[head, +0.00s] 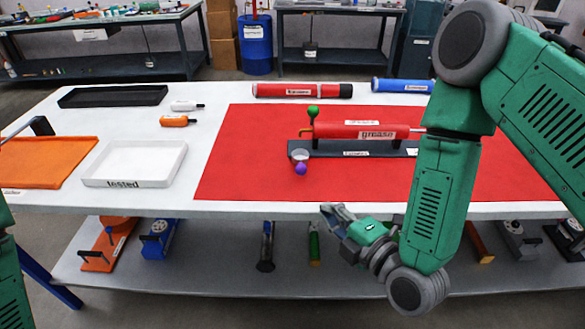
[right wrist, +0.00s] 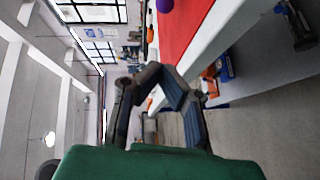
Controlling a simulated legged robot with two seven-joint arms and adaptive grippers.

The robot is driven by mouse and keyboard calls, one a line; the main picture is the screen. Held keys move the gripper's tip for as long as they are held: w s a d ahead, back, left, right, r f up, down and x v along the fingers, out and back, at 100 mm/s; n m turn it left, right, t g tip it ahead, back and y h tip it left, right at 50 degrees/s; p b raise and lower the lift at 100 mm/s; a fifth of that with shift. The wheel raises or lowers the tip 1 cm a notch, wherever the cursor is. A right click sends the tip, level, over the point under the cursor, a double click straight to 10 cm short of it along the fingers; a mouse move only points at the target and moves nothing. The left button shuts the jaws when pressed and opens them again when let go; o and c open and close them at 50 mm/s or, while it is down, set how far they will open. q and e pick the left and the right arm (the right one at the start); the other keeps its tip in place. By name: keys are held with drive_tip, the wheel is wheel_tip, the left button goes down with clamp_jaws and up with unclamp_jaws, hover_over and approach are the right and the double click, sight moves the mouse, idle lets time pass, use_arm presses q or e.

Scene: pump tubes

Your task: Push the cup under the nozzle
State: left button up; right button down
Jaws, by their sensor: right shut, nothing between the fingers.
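A small clear cup (head: 300,155) stands on the red mat near its front left part, with a purple ball (head: 301,169) at its front. The ball also shows at the top of the right wrist view (right wrist: 165,5). A red grease pump tube (head: 360,131) lies on a dark base behind and right of the cup. Its thin orange nozzle (head: 305,131) is at the left end, by a green ball (head: 313,111). My right gripper (head: 327,209) is shut and empty in front of the table's front edge, below and right of the cup. My left gripper is out of view.
A white "tested" tray (head: 98,181), an orange tray (head: 50,175) and a black tray (head: 112,90) are on the left. Red (head: 300,90) and blue (head: 402,85) tubes lie at the back. A lower shelf holds several tools.

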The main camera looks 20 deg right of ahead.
sight(302, 162)
idle(0.3)
drive_tip(key=x, duration=1)
drive_tip(key=shift+w+d+f, duration=0.15)
drive_tip(key=shift+w+d, duration=0.15)
drive_tip(key=shift+w, duration=0.25)
drive_tip(key=shift+w+d+f, duration=0.1)
drive_tip(key=shift+w+d, duration=0.15)
drive_tip(key=shift+w, duration=0.3)
drive_tip(key=shift+w+d+f+b, duration=0.15)
drive_tip(key=shift+w+d+b, duration=0.2)
drive_tip(key=shift+w, duration=0.3)
drive_tip(key=w, duration=0.3)
drive_tip(key=w+d+b, duration=0.1)
drive_tip(key=w, duration=0.1)
drive_tip(key=shift+w+d+f, duration=0.1)
drive_tip(key=shift+w+d, duration=0.1)
drive_tip(key=shift+w, duration=0.2)
drive_tip(key=shift+w+d, duration=0.1)
drive_tip(key=shift+w, duration=0.2)
